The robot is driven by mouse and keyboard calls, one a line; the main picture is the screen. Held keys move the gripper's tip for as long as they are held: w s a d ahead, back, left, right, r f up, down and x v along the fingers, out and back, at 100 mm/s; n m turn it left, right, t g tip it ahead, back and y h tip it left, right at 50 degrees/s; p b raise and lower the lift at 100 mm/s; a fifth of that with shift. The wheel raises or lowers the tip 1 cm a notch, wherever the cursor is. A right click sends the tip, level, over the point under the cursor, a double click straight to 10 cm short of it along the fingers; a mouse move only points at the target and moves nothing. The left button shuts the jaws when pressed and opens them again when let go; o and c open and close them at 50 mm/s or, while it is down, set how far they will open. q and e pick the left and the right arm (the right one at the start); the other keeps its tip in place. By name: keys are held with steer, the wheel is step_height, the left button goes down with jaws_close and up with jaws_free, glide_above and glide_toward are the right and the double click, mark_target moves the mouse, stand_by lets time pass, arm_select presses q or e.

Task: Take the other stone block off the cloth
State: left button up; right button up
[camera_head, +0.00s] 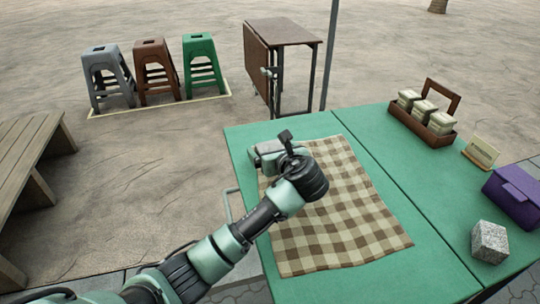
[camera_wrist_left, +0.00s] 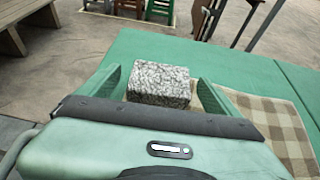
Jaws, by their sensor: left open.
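A brown and cream checked cloth (camera_head: 330,220) lies on the green table. One speckled grey stone block (camera_head: 490,242) sits on bare table at the right, off the cloth. The other stone block (camera_wrist_left: 158,84) shows in the left wrist view, between the fingers of my left gripper (camera_wrist_left: 160,90), near the cloth's edge. My left gripper (camera_head: 266,152) is open, with a finger on each side of this block. Whether the fingers touch it I cannot tell. In the head view my gripper and wrist hide this block. My right gripper is not in view.
A thin pole (camera_head: 330,60) rises behind the table. The green table (camera_head: 380,285) is clear in front of the cloth.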

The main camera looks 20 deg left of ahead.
arm_select(q)
steer(key=c, duration=1.7)
steer(key=shift+r, duration=0.1)
steer(key=shift+c, duration=1.4)
